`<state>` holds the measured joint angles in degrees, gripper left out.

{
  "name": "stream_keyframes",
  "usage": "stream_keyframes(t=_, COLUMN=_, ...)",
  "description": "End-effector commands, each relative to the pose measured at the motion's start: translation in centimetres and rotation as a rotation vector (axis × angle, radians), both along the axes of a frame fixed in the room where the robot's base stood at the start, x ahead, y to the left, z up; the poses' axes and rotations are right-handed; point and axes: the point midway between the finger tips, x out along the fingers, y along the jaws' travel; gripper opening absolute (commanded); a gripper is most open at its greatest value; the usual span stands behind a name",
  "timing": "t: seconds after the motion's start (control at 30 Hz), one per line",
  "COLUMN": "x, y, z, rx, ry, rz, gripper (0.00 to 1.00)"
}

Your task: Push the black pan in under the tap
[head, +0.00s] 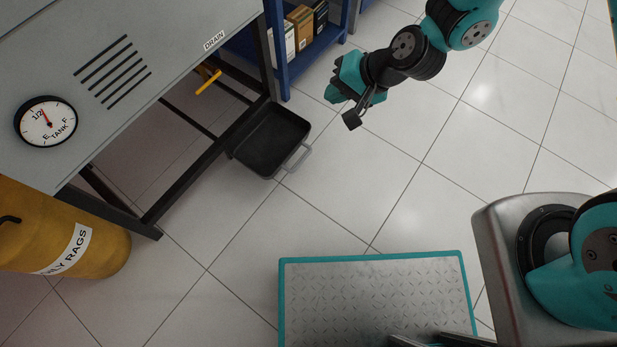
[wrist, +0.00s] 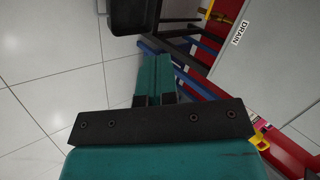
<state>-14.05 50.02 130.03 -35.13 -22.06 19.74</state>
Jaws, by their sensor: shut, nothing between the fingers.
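The black pan (head: 272,140) lies on the floor at the bench's lower frame. Its grey handle (head: 298,159) sticks out toward the open floor. The yellow tap (head: 208,80) is under the bench edge, below the DRAIN label (head: 214,41), farther in than the pan. My gripper (head: 332,94) is shut and empty, to the right of the pan in the head view and apart from it. In the wrist view my closed teal fingers (wrist: 153,70) point toward the pan (wrist: 133,18), whose far part is cut off by the top edge.
The grey bench (head: 150,60) stands on dark legs, with a low rail (head: 205,165) beside the pan. A blue shelf (head: 283,75) with boxes is behind. A yellow rag bin (head: 70,235) stands at left. The tiled floor right of the pan is clear.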

Motion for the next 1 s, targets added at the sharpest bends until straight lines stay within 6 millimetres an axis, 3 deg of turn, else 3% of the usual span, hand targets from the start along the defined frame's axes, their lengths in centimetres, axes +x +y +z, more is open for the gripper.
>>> stream_keyframes(t=0.03, x=-0.1, y=-0.2, z=-7.2, rx=0.009, ry=0.025, rz=-0.053, gripper=0.0)
stream_keyframes(t=0.1, x=-0.1, y=-0.5, z=-12.9, rx=0.022, ry=0.041, rz=-0.128, gripper=0.0)
stream_keyframes(t=0.2, x=-0.5, y=-1.1, z=-20.1, rx=0.035, ry=0.059, rz=-0.228, gripper=0.0)
stream_keyframes(t=0.33, x=-1.3, y=-2.0, z=-26.9, rx=0.044, ry=0.074, rz=-0.331, gripper=0.0)
stream_keyframes(t=0.47, x=-2.0, y=-2.7, z=-30.6, rx=0.047, ry=0.082, rz=-0.392, gripper=0.0)
stream_keyframes(t=0.67, x=-2.0, y=-2.5, z=-32.5, rx=0.05, ry=0.08, rz=-0.417, gripper=0.0)
stream_keyframes(t=1.0, x=0.7, y=0.9, z=-37.7, rx=0.05, ry=0.078, rz=-0.412, gripper=0.0)
